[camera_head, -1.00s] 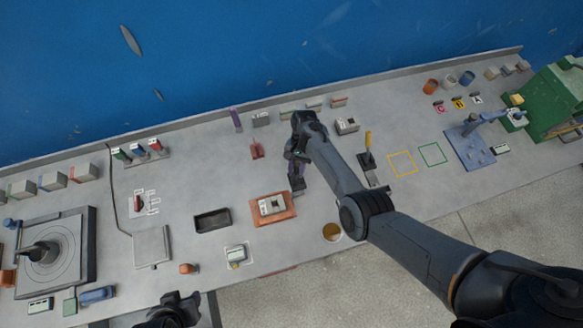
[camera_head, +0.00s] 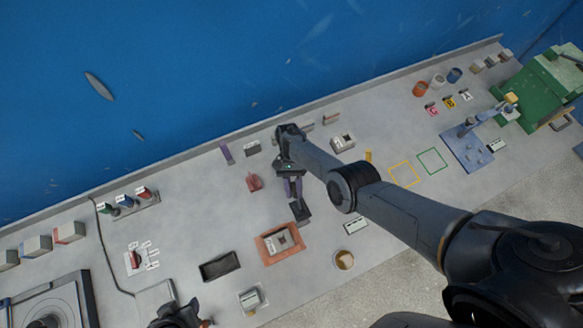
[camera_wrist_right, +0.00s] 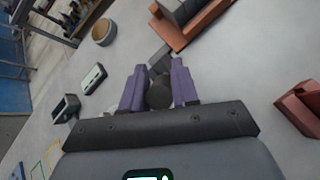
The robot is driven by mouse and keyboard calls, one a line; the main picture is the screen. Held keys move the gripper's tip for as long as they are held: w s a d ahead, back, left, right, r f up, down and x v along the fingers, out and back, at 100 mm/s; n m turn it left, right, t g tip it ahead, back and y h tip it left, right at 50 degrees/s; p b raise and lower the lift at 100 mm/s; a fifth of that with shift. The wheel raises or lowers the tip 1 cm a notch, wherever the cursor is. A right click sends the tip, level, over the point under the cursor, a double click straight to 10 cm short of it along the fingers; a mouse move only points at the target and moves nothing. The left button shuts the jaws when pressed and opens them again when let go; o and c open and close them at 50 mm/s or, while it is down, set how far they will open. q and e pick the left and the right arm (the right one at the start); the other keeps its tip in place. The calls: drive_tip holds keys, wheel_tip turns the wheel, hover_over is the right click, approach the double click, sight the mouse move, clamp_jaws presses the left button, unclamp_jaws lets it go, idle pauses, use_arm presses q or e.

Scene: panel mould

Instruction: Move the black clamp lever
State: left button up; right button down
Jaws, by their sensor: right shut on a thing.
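The black clamp lever shows in the right wrist view as a dark rounded knob (camera_wrist_right: 159,92) between the purple fingers of my right gripper (camera_wrist_right: 160,82). A dark flat piece runs on beyond the knob towards the orange tray. In the head view my right gripper (camera_head: 291,186) points down at the bench, and a dark part of the clamp (camera_head: 300,211) shows just below its fingers. The gripper is shut on the lever; the gripper body hides much of the lever there. My left gripper (camera_head: 178,315) is only partly in view at the bottom edge, and its fingers cannot be made out.
An orange tray (camera_head: 263,249) with a grey part stands close to the clamp. A red block (camera_head: 254,183) stands left of my right gripper. A black open tray (camera_head: 220,266), a round cup (camera_head: 344,260) and a small display (camera_head: 356,225) lie around. Bare bench separates them.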

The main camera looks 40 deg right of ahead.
drive_tip(key=shift+f, duration=0.15)
drive_tip(key=c, duration=1)
unclamp_jaws()
drive_tip(key=shift+o, duration=0.4)
drive_tip(key=shift+w, duration=0.1)
drive_tip(key=b+v, duration=0.4)
drive_tip(key=v, duration=0.6)
drive_tip(key=shift+w+r, duration=0.2)
drive_tip(key=shift+r, duration=0.1)
drive_tip(key=shift+d, duration=0.25)
